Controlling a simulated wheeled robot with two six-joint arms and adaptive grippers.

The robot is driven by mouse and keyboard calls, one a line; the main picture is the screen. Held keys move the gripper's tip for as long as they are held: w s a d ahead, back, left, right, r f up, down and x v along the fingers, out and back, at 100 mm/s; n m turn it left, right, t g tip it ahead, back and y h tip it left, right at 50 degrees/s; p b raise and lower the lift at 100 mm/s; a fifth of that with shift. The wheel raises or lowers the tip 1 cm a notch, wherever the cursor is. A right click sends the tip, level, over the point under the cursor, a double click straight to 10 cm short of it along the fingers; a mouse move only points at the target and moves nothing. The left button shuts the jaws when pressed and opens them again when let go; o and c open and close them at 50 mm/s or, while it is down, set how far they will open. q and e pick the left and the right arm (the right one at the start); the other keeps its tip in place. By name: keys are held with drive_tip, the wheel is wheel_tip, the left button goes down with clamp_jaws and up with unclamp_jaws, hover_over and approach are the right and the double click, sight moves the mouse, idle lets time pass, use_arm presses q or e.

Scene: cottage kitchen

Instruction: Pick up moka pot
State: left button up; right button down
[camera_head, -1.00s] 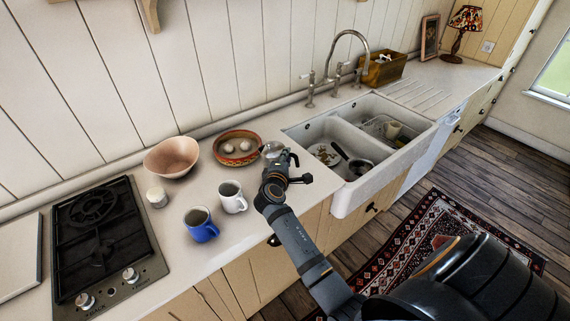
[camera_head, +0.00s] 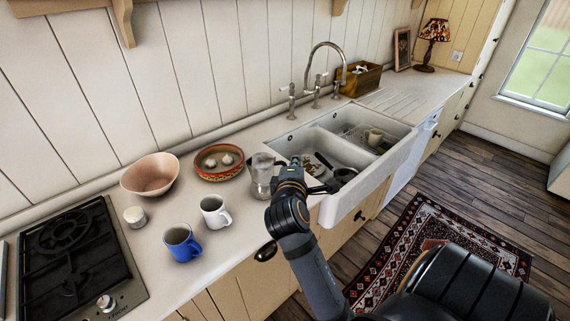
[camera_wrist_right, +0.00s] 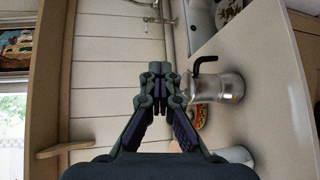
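The silver moka pot (camera_head: 262,178) stands upright on the counter left of the sink. In the right wrist view, the moka pot (camera_wrist_right: 222,88) shows its metal body and black handle, to the right of my fingers. My right gripper (camera_head: 290,166) is just right of the pot in the head view and covers its handle side. In the right wrist view my right gripper (camera_wrist_right: 155,72) has its fingers drawn together at the tips, with nothing seen between them. Contact with the pot cannot be told. My left gripper is out of view.
A white mug (camera_head: 214,213), a blue mug (camera_head: 181,243) and a small white jar (camera_head: 135,216) stand left of the pot. A pink bowl (camera_head: 150,174) and a red patterned dish (camera_head: 219,162) sit behind. The sink (camera_head: 333,208) is to the right, the stove (camera_head: 75,258) far left.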

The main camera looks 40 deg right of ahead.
drive_tip(key=shift+s+r, duration=0.1)
drive_tip(key=shift+s, duration=0.4)
drive_tip(key=shift+c, duration=2.1)
unclamp_jaws()
drive_tip(key=shift+r, duration=0.1)
drive_tip(key=shift+w, duration=0.1)
